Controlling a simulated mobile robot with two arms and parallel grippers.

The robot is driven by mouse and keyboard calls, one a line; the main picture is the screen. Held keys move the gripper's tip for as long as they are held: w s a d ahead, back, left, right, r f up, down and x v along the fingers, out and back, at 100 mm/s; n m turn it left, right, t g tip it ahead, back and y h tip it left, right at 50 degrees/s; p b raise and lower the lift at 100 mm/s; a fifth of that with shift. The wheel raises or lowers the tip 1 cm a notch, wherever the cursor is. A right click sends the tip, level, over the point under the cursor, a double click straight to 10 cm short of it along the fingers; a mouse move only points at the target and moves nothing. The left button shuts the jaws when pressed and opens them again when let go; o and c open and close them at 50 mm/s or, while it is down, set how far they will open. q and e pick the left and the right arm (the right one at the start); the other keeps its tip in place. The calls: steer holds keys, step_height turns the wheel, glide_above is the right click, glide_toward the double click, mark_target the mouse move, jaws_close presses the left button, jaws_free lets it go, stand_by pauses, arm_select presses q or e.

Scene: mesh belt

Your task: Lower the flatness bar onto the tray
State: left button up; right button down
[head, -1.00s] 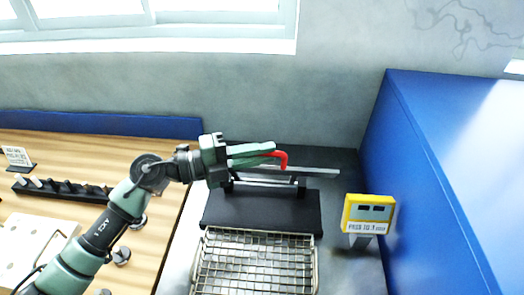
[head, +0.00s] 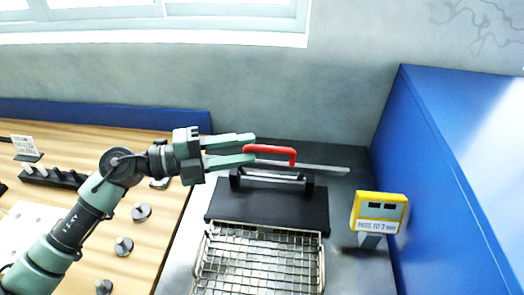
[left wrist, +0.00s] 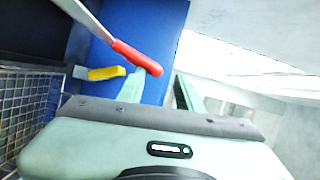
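The flatness bar (head: 330,168) is a long silver bar with a red handle (head: 272,149). It lies level at the rack behind the tray; whether it rests there is unclear. The handle also shows in the left wrist view (left wrist: 135,57). The tray (head: 322,262) is a wire mesh basket in front of the black block. My left gripper (head: 254,148) is open, its two fingers apart at the left end of the red handle. In the left wrist view (left wrist: 158,88) the handle's end shows near the gap between the fingertips. My right gripper is not in view.
A black block (head: 265,210) with a rack stands behind the tray. A yellow display box (head: 380,212) is right of the tray, by a blue wall (head: 455,160). On the wooden table (head: 170,210) at left are several grey knobs and a black holder (head: 60,178).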

arm_select(q)
steer(key=shift+a+r, duration=0.1)
steer(key=shift+a, duration=0.75)
steer(key=shift+a, duration=0.1)
steer(key=s+a+b, duration=0.2)
steer(key=a+b, duration=0.1)
steer(key=a, duration=0.5)
steer(key=shift+a, duration=0.3)
steer(key=shift+w, duration=0.1)
stand_by(0.4)
